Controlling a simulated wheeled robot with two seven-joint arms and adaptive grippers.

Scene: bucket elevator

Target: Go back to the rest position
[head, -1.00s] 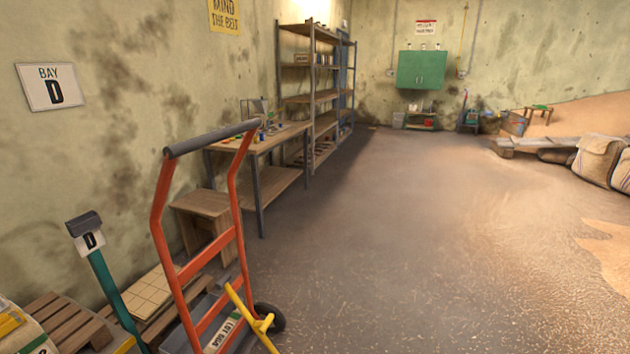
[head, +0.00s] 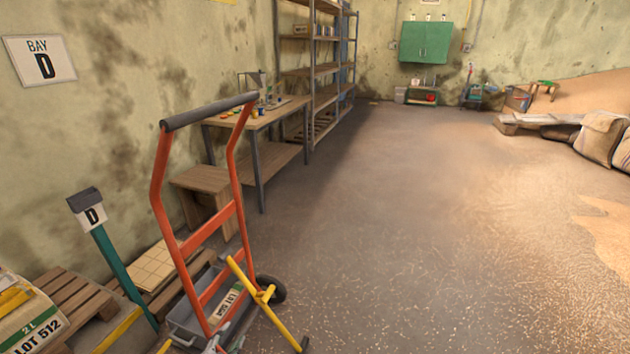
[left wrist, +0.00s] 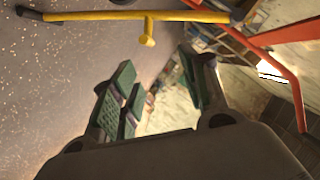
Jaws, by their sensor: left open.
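My left gripper (left wrist: 160,82) is open and empty in the left wrist view, its green-padded fingers spread apart. In the head view only a small part of it (head: 214,346) shows at the bottom edge, in front of the orange hand truck (head: 213,235). A yellow bar frame (head: 258,295) with black ends stands by the truck. It also crosses the top of the left wrist view (left wrist: 130,17), apart from the fingers. My right gripper is not in view.
A grey bin (head: 183,318) with a LOT label is at the truck's foot. A pallet (head: 65,300), a teal post (head: 118,262) and a LOT 512 sack (head: 38,328) stand left. A workbench (head: 255,118) and shelving (head: 318,75) line the wall. The floor at right (head: 420,240) is open.

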